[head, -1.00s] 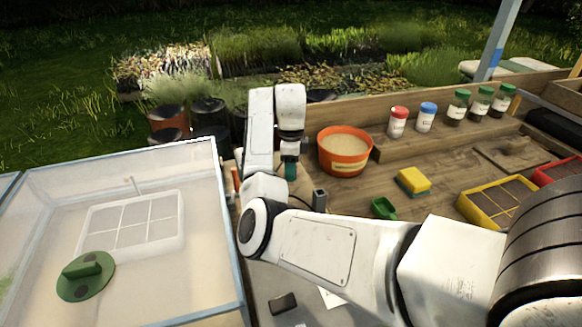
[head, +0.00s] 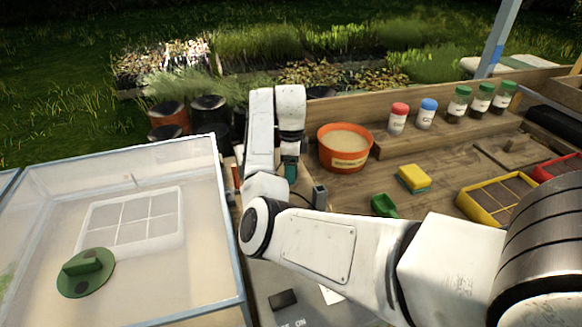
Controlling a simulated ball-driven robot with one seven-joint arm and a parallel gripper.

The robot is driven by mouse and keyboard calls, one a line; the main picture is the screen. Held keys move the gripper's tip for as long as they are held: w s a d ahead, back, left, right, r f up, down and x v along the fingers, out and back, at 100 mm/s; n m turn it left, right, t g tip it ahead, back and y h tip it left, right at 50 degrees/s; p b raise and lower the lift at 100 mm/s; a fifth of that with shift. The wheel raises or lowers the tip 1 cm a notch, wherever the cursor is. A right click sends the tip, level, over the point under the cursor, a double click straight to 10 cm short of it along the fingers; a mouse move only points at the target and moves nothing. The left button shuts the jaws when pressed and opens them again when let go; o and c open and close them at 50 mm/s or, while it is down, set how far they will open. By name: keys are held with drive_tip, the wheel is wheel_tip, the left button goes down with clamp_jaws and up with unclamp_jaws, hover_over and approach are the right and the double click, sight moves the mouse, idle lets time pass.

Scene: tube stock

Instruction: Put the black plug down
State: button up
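My gripper (head: 290,178) points down at the near left corner of the wooden bench, behind my arm's elbow. A teal part shows at its tip; its fingers are too small and hidden to tell open from shut. A dark upright block (head: 320,197), with a thin black cable beside it, stands just right of the gripper. A black block (head: 283,300) lies on the grey panel (head: 262,283) at the bottom, well apart from the gripper. I cannot tell which of these, if either, is the black plug, nor whether the gripper holds anything.
A clear-walled case (head: 228,235) with a green round piece (head: 86,273) fills the left. On the bench are an orange tub (head: 345,160), a yellow sponge (head: 412,178), a green scoop (head: 384,206), several jars (head: 427,115) and a yellow tray (head: 480,213).

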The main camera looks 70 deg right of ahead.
wheel_tip(320, 180, up, 13)
drive_tip(key=p, duration=0.1)
drive_tip(key=shift+p, duration=0.3)
drive_tip(key=shift+r, duration=0.1)
idle(0.8)
